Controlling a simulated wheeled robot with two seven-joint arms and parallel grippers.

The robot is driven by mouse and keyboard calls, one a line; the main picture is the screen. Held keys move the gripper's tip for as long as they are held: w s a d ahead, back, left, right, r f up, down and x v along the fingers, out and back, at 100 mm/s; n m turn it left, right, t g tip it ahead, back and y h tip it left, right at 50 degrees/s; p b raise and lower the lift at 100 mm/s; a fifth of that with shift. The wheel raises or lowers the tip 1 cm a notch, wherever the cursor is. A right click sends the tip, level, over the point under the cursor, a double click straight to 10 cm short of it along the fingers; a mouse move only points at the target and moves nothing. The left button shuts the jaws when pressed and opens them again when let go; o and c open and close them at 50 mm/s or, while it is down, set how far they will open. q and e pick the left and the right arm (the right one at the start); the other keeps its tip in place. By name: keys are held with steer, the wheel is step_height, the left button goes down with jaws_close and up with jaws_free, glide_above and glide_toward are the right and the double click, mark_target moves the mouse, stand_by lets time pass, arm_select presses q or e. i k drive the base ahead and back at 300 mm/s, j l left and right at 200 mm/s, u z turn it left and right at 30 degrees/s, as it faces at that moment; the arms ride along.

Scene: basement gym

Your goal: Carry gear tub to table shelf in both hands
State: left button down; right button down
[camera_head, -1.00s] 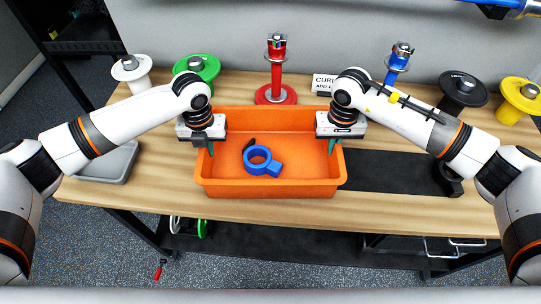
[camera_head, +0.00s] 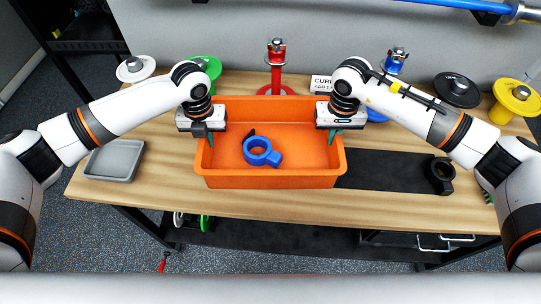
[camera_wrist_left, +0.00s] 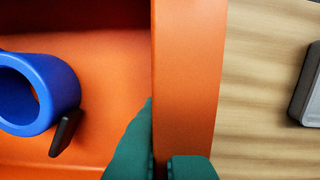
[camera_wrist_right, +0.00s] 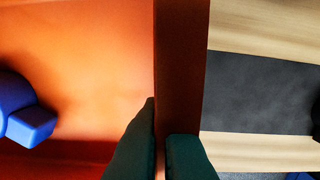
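The orange gear tub (camera_head: 270,181) is at the middle of the wooden table, level, over or on its top; any gap beneath it is hard to see. A blue ring-shaped clamp (camera_head: 261,159) with a small black lever lies inside it. My left gripper (camera_head: 205,137) is closed on the tub's left wall, one green finger inside and one outside, as the left wrist view (camera_wrist_left: 160,150) shows. My right gripper (camera_head: 333,135) grips the right wall the same way. A dark lower shelf (camera_head: 285,240) shows under the table's front edge.
A grey tray (camera_head: 115,160) lies left of the tub. A black mat (camera_head: 385,172) and a black ring clamp (camera_head: 440,175) lie right. Behind stand a red post (camera_head: 277,65) and several coloured weight pieces. The table's front strip (camera_head: 300,199) is clear.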

mark_target(300, 230)
steer(key=k, duration=1.5)
